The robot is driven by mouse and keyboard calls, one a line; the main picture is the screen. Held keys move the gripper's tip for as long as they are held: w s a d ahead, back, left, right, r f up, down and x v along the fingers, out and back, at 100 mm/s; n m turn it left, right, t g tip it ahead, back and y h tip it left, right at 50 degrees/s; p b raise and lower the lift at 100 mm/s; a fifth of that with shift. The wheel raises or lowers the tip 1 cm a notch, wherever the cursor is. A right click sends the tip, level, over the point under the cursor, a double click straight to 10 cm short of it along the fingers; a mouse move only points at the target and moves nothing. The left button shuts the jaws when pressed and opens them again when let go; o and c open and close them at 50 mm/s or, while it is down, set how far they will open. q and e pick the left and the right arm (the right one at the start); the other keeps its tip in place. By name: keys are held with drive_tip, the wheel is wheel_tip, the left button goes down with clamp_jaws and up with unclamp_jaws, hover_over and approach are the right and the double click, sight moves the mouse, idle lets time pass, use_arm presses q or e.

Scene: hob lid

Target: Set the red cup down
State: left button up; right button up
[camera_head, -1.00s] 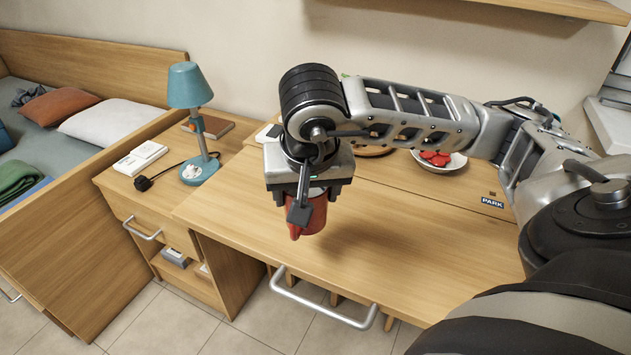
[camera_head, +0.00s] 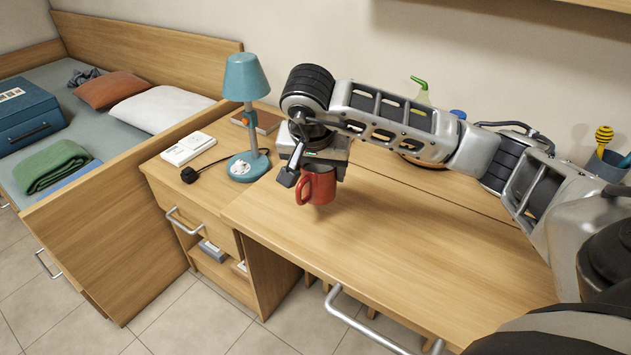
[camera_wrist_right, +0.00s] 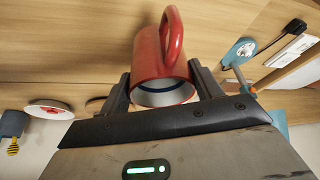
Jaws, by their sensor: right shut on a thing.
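The red cup (camera_head: 318,186) is held by my right gripper (camera_head: 312,176) above the left part of the wooden desk (camera_head: 400,245). A soft shadow lies on the desk near the cup; I cannot tell how wide the gap is. In the right wrist view the cup (camera_wrist_right: 163,68) sits between the two dark fingers of my right gripper (camera_wrist_right: 165,85), with its handle toward the top and its rim toward the camera. My left gripper is not in view.
A teal lamp (camera_head: 246,80) stands on the lower cabinet left of the cup, with a white box (camera_head: 188,148) and a black plug beside it. The desk's front middle is clear.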

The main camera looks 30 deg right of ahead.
sight(314, 184)
drive_tip(key=shift+w+f, duration=0.4)
drive_tip(key=shift+f, duration=0.05)
drive_tip(key=f, duration=0.3)
drive_tip(key=shift+w+f, duration=0.2)
drive_tip(key=shift+f, duration=0.1)
drive_tip(key=o, duration=1.1)
